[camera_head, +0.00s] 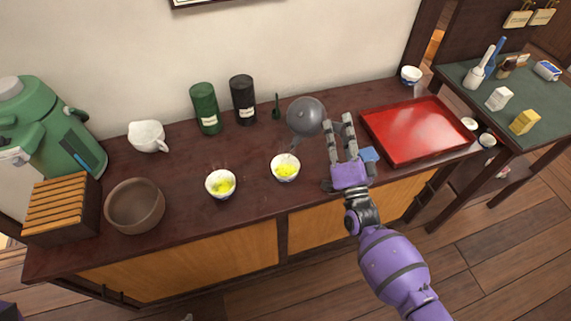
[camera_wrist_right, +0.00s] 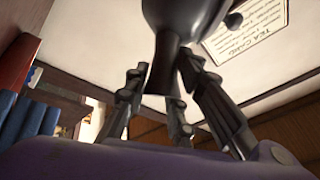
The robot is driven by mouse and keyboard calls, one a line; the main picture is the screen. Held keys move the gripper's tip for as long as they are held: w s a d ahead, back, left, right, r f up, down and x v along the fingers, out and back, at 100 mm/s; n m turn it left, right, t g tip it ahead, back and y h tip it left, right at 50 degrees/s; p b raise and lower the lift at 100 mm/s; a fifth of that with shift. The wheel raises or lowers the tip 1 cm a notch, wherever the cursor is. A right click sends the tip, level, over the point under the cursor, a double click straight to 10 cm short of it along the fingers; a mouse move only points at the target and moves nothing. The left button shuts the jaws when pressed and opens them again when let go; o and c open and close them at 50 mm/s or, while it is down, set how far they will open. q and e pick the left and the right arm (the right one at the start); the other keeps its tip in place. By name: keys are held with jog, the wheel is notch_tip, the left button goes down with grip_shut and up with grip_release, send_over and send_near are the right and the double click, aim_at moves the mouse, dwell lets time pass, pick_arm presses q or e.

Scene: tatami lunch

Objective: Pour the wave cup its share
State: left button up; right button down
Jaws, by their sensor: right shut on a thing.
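My right gripper (camera_head: 337,124) is shut on the side handle of a dark grey teapot (camera_head: 306,114), held above the counter. In the right wrist view the handle (camera_wrist_right: 165,65) sits between the fingers, below the pot's body. The spout points down and toward the front, close above a small white cup (camera_head: 285,173) with yellow-green contents. No stream of liquid can be made out. A second white cup (camera_head: 220,191), also with yellow-green contents, stands to its left. I cannot tell which cup has the wave pattern. My left gripper is not in view.
A blue-patterned cup (camera_head: 410,75) stands behind the tray. A brown bowl (camera_head: 135,206), white pitcher (camera_head: 147,136), green canister (camera_head: 205,105) and black canister (camera_head: 243,98) stand left.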

jog(key=shift+r, duration=0.15)
jog(key=shift+y, duration=0.3)
dwell(0.3)
jog(key=shift+s+n+t+b, duration=0.1)
jog(key=shift+n+t+b, duration=0.2)
jog(key=shift+b, duration=0.1)
jog(key=shift+r, duration=0.15)
